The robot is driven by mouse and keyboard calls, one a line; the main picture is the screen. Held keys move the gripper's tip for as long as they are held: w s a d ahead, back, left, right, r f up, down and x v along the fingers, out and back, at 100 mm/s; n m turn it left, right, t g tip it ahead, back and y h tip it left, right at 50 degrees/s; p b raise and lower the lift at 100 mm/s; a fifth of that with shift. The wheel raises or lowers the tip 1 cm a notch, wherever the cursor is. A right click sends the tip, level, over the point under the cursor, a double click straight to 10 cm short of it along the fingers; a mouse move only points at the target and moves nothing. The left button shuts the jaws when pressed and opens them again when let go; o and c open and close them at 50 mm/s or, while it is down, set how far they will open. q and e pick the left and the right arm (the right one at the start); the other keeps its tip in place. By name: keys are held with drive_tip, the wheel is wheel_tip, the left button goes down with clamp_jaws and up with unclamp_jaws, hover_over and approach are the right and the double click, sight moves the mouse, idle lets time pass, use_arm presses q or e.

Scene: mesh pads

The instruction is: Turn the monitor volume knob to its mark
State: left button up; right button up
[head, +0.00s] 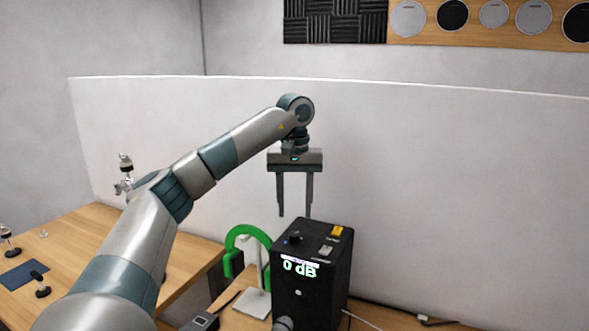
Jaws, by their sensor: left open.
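A black box (325,290) stands on the wooden desk at the lower middle of the head view, with a lit "0 dB" readout (299,268) on its front. A small dark knob (294,238) sits on its top face, towards the left; its pointer and mark are too small to read. My left gripper (295,216) hangs with its fingers pointing down above the box's top, near the knob. Its two fingers are apart with nothing between them. I cannot tell the exact gap in height to the knob. My right gripper is not in view.
A yellow label (337,230) and a small light switch plate (326,249) are also on the box's top. A green curved object (236,240) stands close to its left. A white partition (430,190) rises behind. Small items lie on the left desk (75,245).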

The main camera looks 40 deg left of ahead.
use_arm(q)
wheel_tip(320, 180, up, 11)
drive_tip(key=p, duration=0.1)
drive_tip(key=shift+p, duration=0.3)
drive_tip(key=shift+f, duration=0.1)
idle(0.7)
